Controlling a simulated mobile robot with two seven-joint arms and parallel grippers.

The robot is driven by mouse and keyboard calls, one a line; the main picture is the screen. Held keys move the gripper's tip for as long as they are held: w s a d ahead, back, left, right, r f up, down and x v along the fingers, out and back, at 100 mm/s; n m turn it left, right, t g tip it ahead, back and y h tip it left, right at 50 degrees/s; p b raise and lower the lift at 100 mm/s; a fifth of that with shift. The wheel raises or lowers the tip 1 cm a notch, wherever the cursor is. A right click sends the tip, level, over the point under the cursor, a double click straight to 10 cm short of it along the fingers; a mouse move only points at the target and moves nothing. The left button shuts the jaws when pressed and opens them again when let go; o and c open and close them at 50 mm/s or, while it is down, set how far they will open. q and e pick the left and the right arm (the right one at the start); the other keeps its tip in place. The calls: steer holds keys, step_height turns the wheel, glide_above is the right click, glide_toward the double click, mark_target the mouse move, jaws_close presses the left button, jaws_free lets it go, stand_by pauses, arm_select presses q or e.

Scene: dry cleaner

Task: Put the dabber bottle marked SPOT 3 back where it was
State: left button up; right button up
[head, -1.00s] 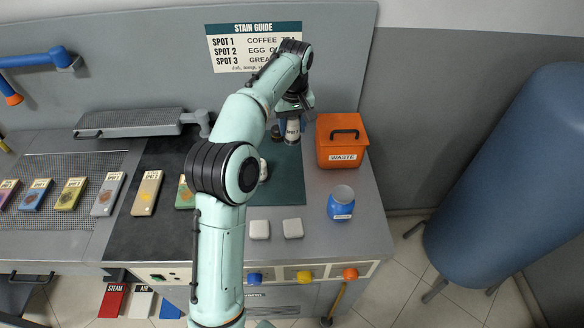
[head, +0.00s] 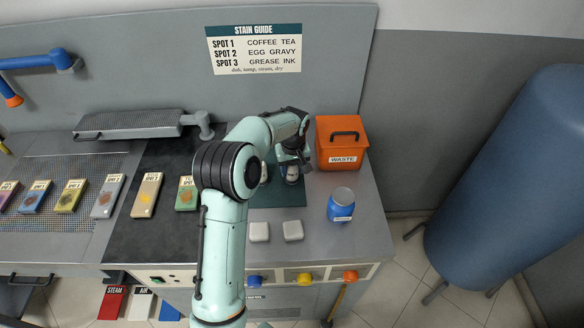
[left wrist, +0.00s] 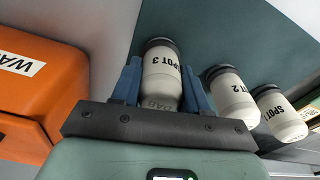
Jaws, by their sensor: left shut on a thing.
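The dabber bottle marked SPOT 3 (left wrist: 160,78), white with a dark end, is between the blue fingers of my left gripper (left wrist: 163,88), which is shut on it. In the head view the bottle (head: 292,175) shows under my left gripper (head: 291,160), at the dark green mat (head: 285,198). I cannot tell whether its base touches the mat. A bottle marked SPOT 2 (left wrist: 232,98) and another SPOT bottle (left wrist: 280,113), its number unclear, stand in a row beside it. In the head view my arm mostly hides them. My right gripper is out of view.
An orange WASTE bin (head: 340,136) stands close to the right of the bottle. A blue jar (head: 341,204) and two white pads (head: 292,230) are nearer the front. Stained swatches (head: 147,194) lie to the left. A stain guide (head: 254,48) hangs on the back panel.

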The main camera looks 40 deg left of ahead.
arm_select(q)
steer(key=shift+f, duration=0.1)
steer(key=o, duration=1)
steer(key=shift+o, duration=0.2)
steer(key=r, duration=0.8)
steer(key=d+r, duration=0.1)
steer(key=r, duration=0.3)
steer(key=shift+s+r, duration=0.15)
steer(key=shift+s, duration=0.25)
